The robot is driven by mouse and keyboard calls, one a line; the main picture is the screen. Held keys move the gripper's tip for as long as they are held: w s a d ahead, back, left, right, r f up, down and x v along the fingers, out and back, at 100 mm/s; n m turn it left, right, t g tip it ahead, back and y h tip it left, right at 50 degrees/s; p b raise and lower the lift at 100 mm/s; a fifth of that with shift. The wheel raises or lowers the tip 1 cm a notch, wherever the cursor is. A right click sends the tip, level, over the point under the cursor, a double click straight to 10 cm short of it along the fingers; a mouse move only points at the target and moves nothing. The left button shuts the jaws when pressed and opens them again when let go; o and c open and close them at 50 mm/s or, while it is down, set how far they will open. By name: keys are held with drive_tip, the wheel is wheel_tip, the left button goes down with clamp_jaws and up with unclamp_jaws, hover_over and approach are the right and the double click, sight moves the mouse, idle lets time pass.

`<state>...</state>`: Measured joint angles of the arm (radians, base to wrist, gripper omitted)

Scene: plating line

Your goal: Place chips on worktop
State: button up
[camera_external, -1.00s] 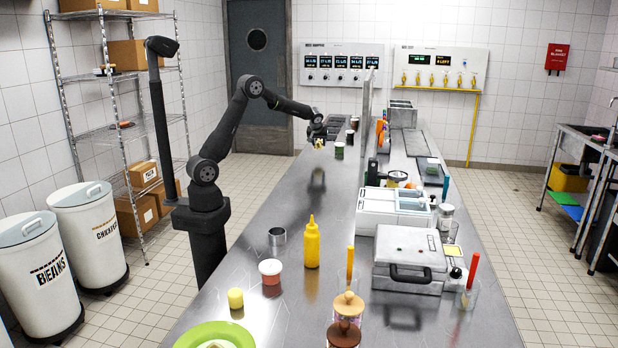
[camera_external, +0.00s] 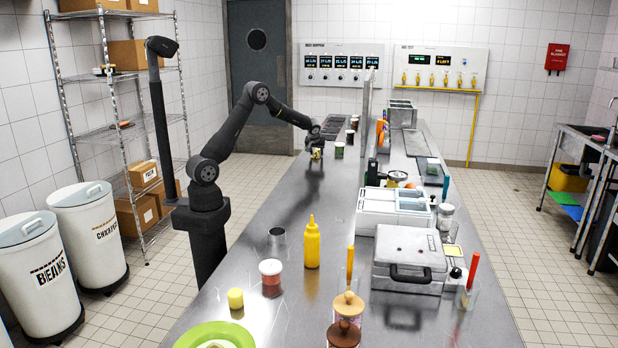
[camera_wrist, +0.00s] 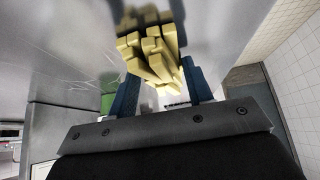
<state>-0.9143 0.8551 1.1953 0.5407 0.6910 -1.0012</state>
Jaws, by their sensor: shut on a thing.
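The chips (camera_wrist: 152,50) are a bundle of pale yellow sticks. In the wrist view they sit between the two blue fingers of my gripper (camera_wrist: 158,85), which is shut on them. In the outside view my gripper (camera_external: 314,150) is low over the far part of the steel worktop (camera_external: 240,262), and the chips (camera_external: 317,154) show as a small yellow patch at its tip. They are at or very close to the worktop; I cannot tell if they touch it. The fingers hide part of the bundle.
A green-labelled can (camera_external: 339,151) stands just right of my gripper, with other cans behind it. Appliances line the right side. The middle worktop is clear.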

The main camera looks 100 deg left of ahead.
drive_tip(key=o, duration=1)
drive_tip(key=shift+f, duration=0.1)
drive_tip(key=v, duration=1.2)
drive_tip(key=x, duration=1.2)
drive_tip(key=shift+f, duration=0.2)
wheel_tip(320, 180, up, 3)
drive_tip(key=shift+f, duration=0.2)
drive_tip(key=shift+r, duration=0.45)
